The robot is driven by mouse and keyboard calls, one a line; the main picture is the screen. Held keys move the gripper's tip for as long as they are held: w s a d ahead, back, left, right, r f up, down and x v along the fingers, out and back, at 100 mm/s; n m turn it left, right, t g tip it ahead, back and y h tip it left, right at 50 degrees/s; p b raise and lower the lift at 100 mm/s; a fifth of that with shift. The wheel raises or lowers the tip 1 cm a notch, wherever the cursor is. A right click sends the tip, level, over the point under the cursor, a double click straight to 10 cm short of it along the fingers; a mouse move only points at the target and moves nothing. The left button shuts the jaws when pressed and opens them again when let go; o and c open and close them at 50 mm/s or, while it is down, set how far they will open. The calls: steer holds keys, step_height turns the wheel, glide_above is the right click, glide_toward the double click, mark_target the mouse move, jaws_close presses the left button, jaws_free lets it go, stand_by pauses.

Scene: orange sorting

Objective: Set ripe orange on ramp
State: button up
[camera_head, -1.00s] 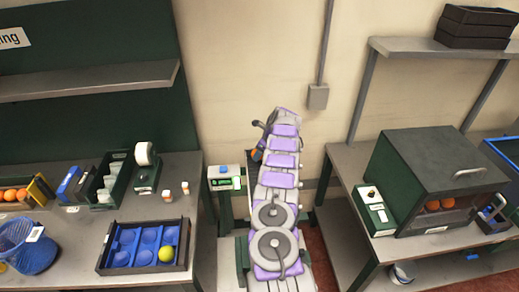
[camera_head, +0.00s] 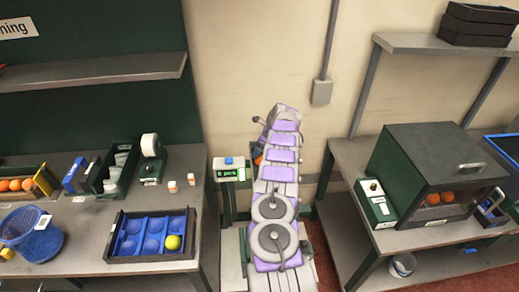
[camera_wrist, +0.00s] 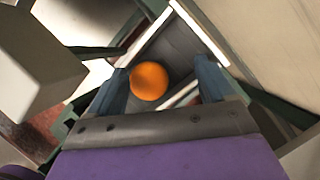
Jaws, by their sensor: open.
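A ripe-looking orange (camera_wrist: 149,81) rests on a dark grey, light-edged surface (camera_wrist: 178,48), which looks like the ramp. My gripper (camera_wrist: 161,64) is open, with one blue-grey finger on each side of the orange. The orange looks closer to the left finger; I cannot tell whether it touches. In the head view my arm hides most of the ramp and my gripper. A small orange patch (camera_head: 257,157) shows beside the far end of my arm.
A green-screened device (camera_head: 229,170) stands just left of my arm. The left table holds a blue sorting tray (camera_head: 118,258) with a yellow-green fruit (camera_head: 173,242) and a blue basket (camera_head: 45,243). A dark box (camera_head: 440,150) with oranges stands on the right table.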

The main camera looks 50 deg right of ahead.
steer(key=shift+s+d+f, duration=0.2)
steer(key=shift+s+d, duration=0.15)
steer(key=shift+d, duration=0.3)
steer(key=shift+a, duration=0.1)
steer(key=shift+r, duration=0.1)
steer(key=shift+s+d+r+p, duration=0.1)
steer(key=shift+d+r+p, duration=0.15)
steer(key=shift+r, duration=0.3)
steer(key=shift+d+r+p, duration=0.1)
steer(key=shift+r+p, duration=0.25)
steer(key=shift+r, duration=0.15)
steer(key=shift+w+d+r+p, duration=0.1)
steer(key=shift+w+r+p, duration=0.2)
steer(key=shift+r, duration=0.1)
step_height(320, 180, up, 6)
steer(key=a+p, duration=0.1)
steer(key=p, duration=0.2)
steer(key=shift+a, duration=0.3)
steer(key=shift+w+d, duration=0.1)
steer(key=shift+w, duration=0.05)
